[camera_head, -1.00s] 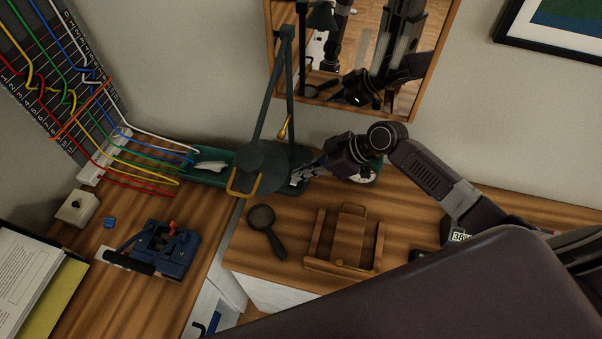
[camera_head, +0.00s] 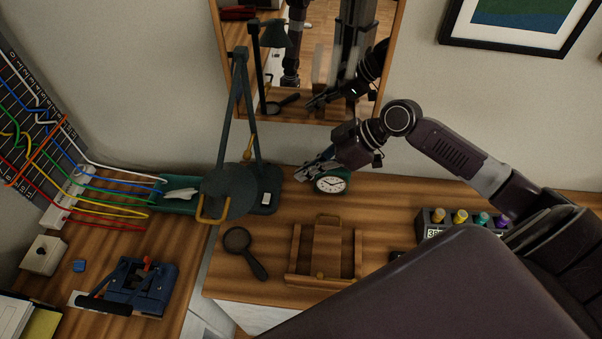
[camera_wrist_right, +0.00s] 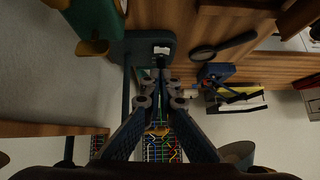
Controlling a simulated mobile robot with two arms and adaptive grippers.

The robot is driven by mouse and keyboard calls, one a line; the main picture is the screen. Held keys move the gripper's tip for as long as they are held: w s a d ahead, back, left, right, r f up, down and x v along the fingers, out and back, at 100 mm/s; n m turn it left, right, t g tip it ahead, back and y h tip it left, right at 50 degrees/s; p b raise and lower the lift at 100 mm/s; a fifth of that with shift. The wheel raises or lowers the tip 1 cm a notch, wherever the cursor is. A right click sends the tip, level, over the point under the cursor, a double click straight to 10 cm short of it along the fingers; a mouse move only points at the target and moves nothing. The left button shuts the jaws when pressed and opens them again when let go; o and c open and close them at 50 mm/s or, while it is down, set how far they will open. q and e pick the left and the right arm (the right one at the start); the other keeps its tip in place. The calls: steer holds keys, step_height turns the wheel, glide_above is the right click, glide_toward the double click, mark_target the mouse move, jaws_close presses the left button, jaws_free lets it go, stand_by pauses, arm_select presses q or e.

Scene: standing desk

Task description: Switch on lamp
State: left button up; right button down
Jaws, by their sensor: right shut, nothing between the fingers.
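The dark green desk lamp (camera_head: 232,187) stands at the back of the desk, its shade facing down and a yellow handle at its rim. I see no glow from it. Its base (camera_head: 268,178) carries a white switch (camera_head: 266,198), which also shows in the right wrist view (camera_wrist_right: 161,50). My right gripper (camera_head: 300,173) is shut and empty, to the right of the lamp base and apart from the switch in the head view. In the right wrist view its closed fingertips (camera_wrist_right: 161,66) point towards the switch. My left gripper is not in view.
A green clock (camera_head: 331,183) stands beside the right gripper. A magnifying glass (camera_head: 238,241) and a wooden holder (camera_head: 327,252) lie in front. A mirror (camera_head: 300,110) hangs behind. Several coloured bottles stand in a rack (camera_head: 432,222) to the right. Wires run to a panel at left.

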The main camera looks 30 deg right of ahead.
steer(key=r, duration=0.1)
steer(key=a+r+b, duration=0.1)
steer(key=r+b, duration=0.1)
steer(key=shift+w+a+g+y, duration=0.15)
steer(key=shift+w+g+y, duration=0.15)
steer(key=shift+g, duration=0.1)
